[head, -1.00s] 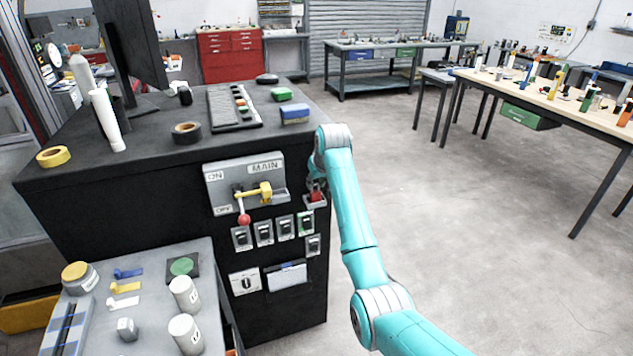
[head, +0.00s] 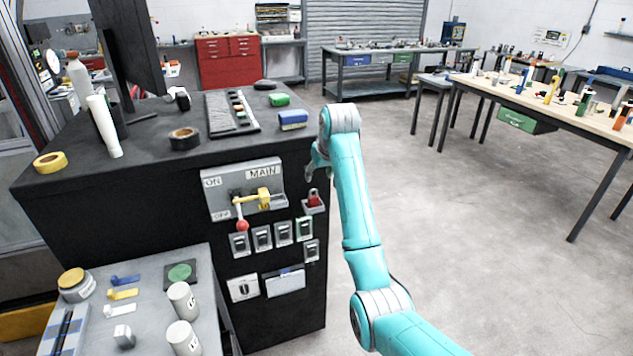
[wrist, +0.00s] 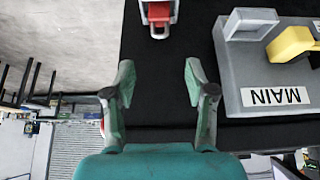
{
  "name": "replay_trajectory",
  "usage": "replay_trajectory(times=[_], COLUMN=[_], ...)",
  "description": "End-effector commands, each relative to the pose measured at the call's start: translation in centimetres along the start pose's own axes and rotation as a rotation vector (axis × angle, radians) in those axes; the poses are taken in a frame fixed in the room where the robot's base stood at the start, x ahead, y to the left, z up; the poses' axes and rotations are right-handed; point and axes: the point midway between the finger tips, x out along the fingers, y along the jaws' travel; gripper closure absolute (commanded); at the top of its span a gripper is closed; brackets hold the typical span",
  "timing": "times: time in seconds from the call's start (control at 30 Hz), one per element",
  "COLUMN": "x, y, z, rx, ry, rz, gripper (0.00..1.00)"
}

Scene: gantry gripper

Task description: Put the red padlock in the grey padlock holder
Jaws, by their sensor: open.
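The red padlock (head: 313,198) sits in the small grey padlock holder (head: 316,210) on the front of the black cabinet, to the right of the MAIN switch panel. In the wrist view the red padlock (wrist: 159,12) shows at the top edge, within the grey holder (wrist: 158,33); part of it is cut off by the frame. My gripper (head: 313,172) is above the holder in the head view, apart from the padlock. In the wrist view my gripper (wrist: 158,75) has its two fingers spread, with nothing between them.
The grey MAIN panel (head: 222,196) carries a yellow piece (head: 264,199) and a lever with a red knob (head: 243,225). Several small switch boxes are mounted below. A side table (head: 145,275) with jars and tags stands at lower left. Floor to the right is clear.

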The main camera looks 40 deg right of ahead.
Motion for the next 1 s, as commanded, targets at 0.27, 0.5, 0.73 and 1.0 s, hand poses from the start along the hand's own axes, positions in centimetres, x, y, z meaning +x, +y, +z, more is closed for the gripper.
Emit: replay_trajectory(times=[0.27,0.5,0.73,1.0], x=[-3.1,-3.5,-0.7,7.6], y=[0.0,0.0,-1.0,-4.5], z=[0.0,0.0,2.0,10.0], rx=[0.0,0.0,-0.006,-0.024], ry=[0.001,0.0,0.013,0.096], rz=[0.0,0.0,-0.005,-0.017], gripper=[0.45,0.45,0.45,0.45])
